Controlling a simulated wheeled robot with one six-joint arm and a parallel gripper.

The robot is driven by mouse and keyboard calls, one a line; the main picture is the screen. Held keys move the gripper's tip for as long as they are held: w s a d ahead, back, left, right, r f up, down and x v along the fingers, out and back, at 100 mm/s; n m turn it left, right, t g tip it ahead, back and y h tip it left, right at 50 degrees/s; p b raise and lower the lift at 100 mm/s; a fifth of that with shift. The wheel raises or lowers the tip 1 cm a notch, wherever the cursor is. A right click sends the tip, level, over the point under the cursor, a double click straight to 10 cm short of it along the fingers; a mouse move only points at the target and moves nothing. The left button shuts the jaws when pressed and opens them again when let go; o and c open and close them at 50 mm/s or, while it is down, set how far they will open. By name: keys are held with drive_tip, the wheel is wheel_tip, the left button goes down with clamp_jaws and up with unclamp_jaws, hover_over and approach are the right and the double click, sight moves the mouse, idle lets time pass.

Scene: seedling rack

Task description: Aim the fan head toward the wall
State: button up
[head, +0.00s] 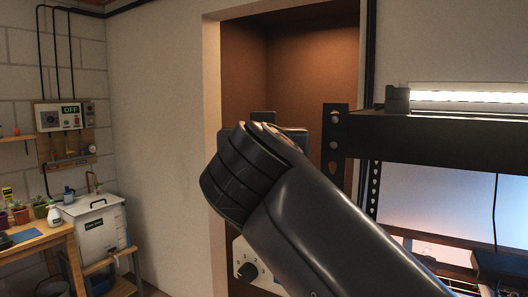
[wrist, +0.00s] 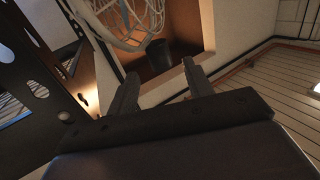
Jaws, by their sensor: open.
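The fan head shows in the wrist view as a pale wire cage (wrist: 122,20) at the top edge, cut off by the frame. My gripper (wrist: 159,72) is open, with its two fingers apart and nothing between them. The fan cage lies beyond the fingertips, up and to the left, and appears apart from them. Which way the fan faces is not clear. In the head view my arm covers the middle, and neither the fan nor the gripper can be made out there. The pale wall (head: 155,130) is left of the brown recess (head: 312,65).
A black rack (head: 440,135) with a lit lamp (head: 470,97) stands at the right; its perforated post (wrist: 35,85) is close on the left in the wrist view. A dial panel (head: 247,268) is partly behind my arm. A bench (head: 40,245) stands far left.

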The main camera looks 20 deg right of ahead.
drive_tip(key=shift+b+v, duration=0.6)
drive_tip(key=shift+v, duration=1.7)
drive_tip(key=shift+w, duration=0.1)
drive_tip(key=shift+p+x, duration=1.9)
drive_tip(key=shift+x, duration=3.45)
